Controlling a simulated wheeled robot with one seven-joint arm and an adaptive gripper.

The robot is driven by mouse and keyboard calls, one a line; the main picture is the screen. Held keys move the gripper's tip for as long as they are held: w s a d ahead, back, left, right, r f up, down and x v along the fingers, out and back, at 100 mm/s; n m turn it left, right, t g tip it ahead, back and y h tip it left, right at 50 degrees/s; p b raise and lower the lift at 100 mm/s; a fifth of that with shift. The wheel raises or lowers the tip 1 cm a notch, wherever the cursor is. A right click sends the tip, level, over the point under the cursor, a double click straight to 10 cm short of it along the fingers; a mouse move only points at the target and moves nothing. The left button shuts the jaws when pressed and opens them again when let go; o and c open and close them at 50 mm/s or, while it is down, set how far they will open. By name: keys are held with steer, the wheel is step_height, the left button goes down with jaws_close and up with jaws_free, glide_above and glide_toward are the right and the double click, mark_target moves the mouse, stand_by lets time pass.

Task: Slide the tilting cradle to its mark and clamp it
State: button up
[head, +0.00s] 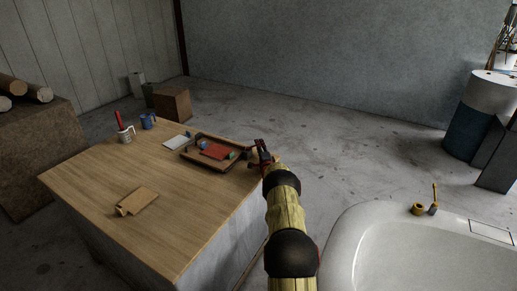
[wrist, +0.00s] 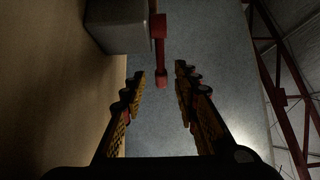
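A brown tray-like frame (head: 233,163) with dark upright pieces at its ends lies at the far right of the wooden table; it may be the tilting cradle. A red flat piece (head: 214,151) and small blue and green pieces lie in it. My gripper (head: 259,148) is just right of the frame, at the table's edge. In the wrist view my gripper (wrist: 160,77) is open. A red bar-like handle (wrist: 160,45) beside a grey block (wrist: 120,22) reaches towards the gap between the fingertips, with space on both sides. I cannot make out a mark.
The table (head: 185,215) holds a light wooden board (head: 138,199), a white sheet (head: 177,141), a white mug (head: 126,136) and a blue mug (head: 148,121). A large white hull mould (head: 350,245) stands at right, with yellow tape (head: 417,209) on its rim. The table's front is mostly clear.

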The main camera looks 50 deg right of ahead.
steer(key=shift+b+x, duration=0.3)
steer(key=shift+x, duration=0.75)
steer(key=shift+c, duration=1)
jaws_close()
